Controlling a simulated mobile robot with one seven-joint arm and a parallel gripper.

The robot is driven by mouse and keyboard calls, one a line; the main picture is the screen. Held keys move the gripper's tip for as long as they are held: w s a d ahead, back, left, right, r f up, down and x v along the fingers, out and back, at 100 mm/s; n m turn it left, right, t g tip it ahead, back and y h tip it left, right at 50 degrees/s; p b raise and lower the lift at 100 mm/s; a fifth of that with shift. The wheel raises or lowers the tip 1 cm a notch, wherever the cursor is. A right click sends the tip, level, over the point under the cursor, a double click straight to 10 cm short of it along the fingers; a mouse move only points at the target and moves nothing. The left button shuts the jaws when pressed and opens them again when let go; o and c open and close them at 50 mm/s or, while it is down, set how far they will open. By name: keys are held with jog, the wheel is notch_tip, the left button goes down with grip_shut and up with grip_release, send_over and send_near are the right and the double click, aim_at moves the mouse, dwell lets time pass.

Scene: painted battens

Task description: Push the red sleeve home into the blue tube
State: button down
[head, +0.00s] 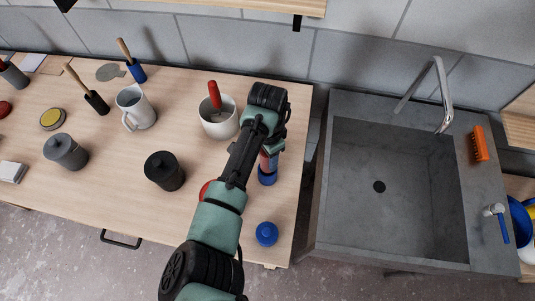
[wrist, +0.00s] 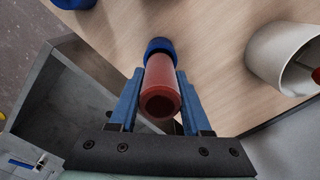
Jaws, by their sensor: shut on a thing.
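The red sleeve (wrist: 161,78) is between the two blue fingers of my gripper (wrist: 160,72), which are shut on it, one on each side. Its open end faces the wrist camera. Its far end meets the blue tube (wrist: 159,45); I cannot tell how deep it sits inside. In the head view the blue tube (head: 267,177) stands on the table near its right end, with a bit of the red sleeve (head: 268,160) above it. My arm hides most of the sleeve and the fingertips there.
A white pot (head: 218,124) with a red-handled tool stands just left of my gripper. A blue knobbed object (head: 266,233) is near the front edge. A dark canister (head: 164,171) stands further left. A red object is partly behind my arm. A grey sink (head: 390,190) adjoins the right.

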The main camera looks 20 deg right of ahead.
aim_at(267, 164)
jog(key=shift+f+b, duration=1.65)
jog(key=shift+f, duration=0.55)
jog(key=shift+c, duration=1.4)
grip_release()
jog(key=shift+r, duration=0.1)
notch_tip(267, 164, up, 13)
jog(key=shift+f+b, duration=0.1)
jog(key=shift+b, duration=1.05)
